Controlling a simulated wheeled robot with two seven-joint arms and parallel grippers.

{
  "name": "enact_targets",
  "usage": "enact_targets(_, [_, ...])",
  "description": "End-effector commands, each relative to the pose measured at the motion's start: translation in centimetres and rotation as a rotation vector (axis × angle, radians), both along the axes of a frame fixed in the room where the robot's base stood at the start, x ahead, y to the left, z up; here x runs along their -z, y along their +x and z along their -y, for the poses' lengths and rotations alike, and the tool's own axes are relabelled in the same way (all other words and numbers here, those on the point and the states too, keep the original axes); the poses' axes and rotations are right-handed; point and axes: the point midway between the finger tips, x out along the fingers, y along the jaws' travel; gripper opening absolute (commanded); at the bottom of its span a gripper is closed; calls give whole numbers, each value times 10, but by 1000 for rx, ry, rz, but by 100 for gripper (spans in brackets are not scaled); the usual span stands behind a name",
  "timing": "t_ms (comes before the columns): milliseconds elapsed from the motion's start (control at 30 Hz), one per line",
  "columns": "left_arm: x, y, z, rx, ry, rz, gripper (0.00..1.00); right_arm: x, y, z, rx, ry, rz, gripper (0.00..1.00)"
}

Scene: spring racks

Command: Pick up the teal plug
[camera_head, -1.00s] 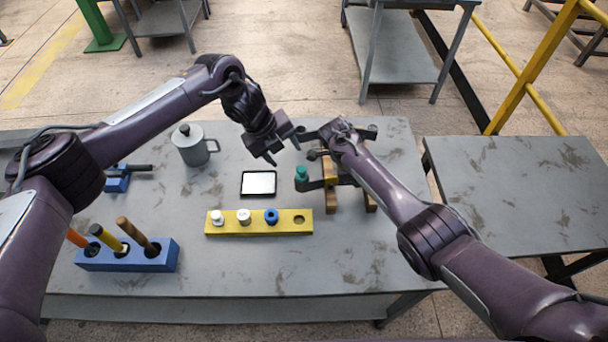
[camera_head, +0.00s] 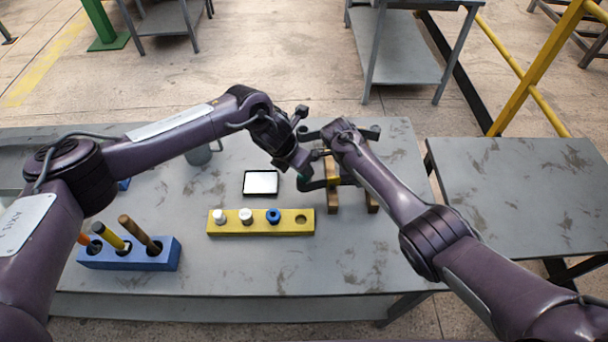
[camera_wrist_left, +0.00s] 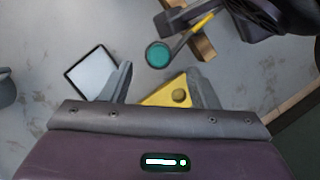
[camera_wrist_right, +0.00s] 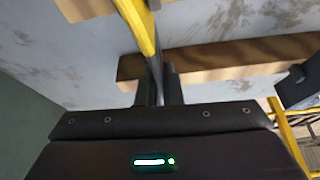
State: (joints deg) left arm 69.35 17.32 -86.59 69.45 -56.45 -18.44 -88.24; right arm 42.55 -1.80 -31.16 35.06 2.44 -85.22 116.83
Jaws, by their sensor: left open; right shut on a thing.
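The teal plug (camera_wrist_left: 158,54) shows as a round teal top in the left wrist view, seated in a dark ring at the end of an arm with a yellow stripe. In the head view, only a sliver of the teal plug (camera_head: 302,179) shows beside my left gripper (camera_head: 298,166). My left gripper (camera_wrist_left: 161,85) is open and empty; the plug lies just beyond its fingertips. My right gripper (camera_wrist_right: 158,88) is shut on the yellow-striped lever (camera_wrist_right: 138,25) at the wooden rack (camera_head: 332,196). Its fingertips are hidden in the head view.
A yellow block (camera_head: 233,229) holds two white plugs and a blue plug (camera_head: 273,215); its rightmost hole is empty. A dark-framed pale tablet (camera_head: 261,183) lies behind it. A blue block (camera_head: 125,262) with handled tools stands at left front. A grey mug (camera_head: 199,156) is partly hidden.

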Motion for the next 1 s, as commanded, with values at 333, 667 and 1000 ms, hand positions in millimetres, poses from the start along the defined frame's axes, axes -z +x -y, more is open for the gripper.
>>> enact_targets(333, [32, 12, 10, -1, 0, -3, 54, 0, 0, 0, 1, 0, 1, 0])
enact_targets(667, [53, 19, 15, -1, 0, 0, 54, 0, 0, 1, 1, 0, 1, 0])
enact_targets(1000, [53, 19, 15, -1, 0, 0, 31, 0, 0, 0, 1, 0, 1, 0])
